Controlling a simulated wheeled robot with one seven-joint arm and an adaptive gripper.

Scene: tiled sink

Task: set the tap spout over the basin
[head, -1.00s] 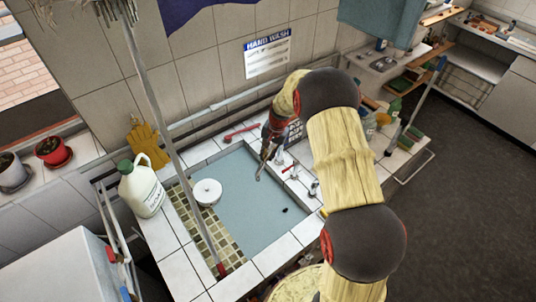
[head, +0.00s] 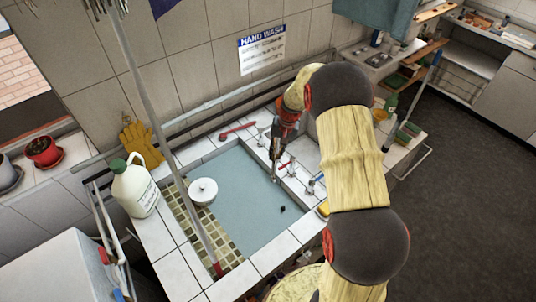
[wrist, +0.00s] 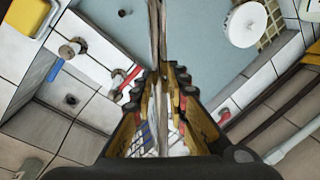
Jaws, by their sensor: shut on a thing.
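The basin (head: 240,205) is a blue-grey sink set in white tiles, and it also shows in the wrist view (wrist: 195,60). The tap spout (wrist: 157,40) is a thin metal bar that runs from between my fingers up across the basin in the wrist view. In the head view its tip appears close to the basin's right edge; its exact height is unclear. My gripper (wrist: 165,95) is shut on the spout, and in the head view it (head: 275,155) points down by the basin's right rim. The spout's base is hidden by my gripper.
A red tap handle (head: 285,167) and a blue one (head: 316,182) stand on the right rim. A white round object (head: 202,191) sits at the basin's left. A white jug (head: 136,190) stands on the left ledge, and a pole (head: 160,130) slants across that side.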

